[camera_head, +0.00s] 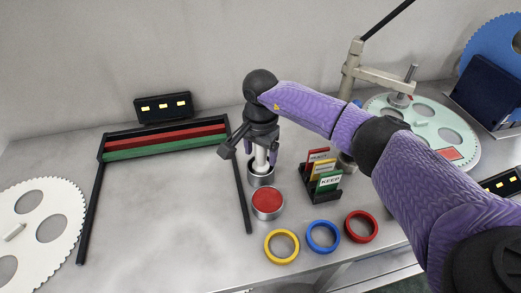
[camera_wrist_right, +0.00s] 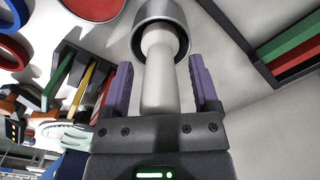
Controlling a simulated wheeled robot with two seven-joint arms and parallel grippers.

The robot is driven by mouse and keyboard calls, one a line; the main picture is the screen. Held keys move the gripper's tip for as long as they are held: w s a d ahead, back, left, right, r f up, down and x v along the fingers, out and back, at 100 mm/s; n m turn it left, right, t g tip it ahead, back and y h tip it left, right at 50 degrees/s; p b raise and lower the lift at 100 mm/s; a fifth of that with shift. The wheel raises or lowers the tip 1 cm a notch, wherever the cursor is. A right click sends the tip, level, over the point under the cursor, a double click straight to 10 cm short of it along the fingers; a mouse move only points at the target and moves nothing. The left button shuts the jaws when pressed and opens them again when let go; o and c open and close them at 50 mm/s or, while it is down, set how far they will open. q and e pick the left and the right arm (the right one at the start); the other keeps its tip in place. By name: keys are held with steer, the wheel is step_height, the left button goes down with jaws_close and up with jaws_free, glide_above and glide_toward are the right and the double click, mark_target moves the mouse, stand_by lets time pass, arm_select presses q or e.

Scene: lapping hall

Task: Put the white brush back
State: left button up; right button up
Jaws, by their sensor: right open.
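The white brush (camera_head: 260,160) stands in a grey metal cup (camera_head: 262,180) near the middle of the bench. My right gripper (camera_head: 261,154) is above the cup, pointing down, with its purple fingers on either side of the brush. In the right wrist view the brush (camera_wrist_right: 164,82) runs between the open fingers (camera_wrist_right: 161,75) with gaps on both sides. Its far end sits inside the cup (camera_wrist_right: 140,35), so the bottom is hidden there. My left gripper is not in view.
A red-topped round tin (camera_head: 268,201) stands just in front of the cup. A rack of coloured cards (camera_head: 322,182) is to the right. Yellow (camera_head: 281,246), blue (camera_head: 322,237) and red rings (camera_head: 361,227) lie near the front edge. A black frame (camera_head: 243,198) lies left.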

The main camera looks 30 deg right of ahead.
steer(key=shift+r, duration=0.35)
step_height(320, 180, up, 12)
steer(key=p, duration=0.3)
steer(key=shift+f, duration=0.15)
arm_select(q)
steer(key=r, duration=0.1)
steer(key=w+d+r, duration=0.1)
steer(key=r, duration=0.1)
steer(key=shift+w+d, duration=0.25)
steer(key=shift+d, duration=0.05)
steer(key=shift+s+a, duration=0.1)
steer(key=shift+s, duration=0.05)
arm_select(e)
steer(key=shift+f, duration=0.1)
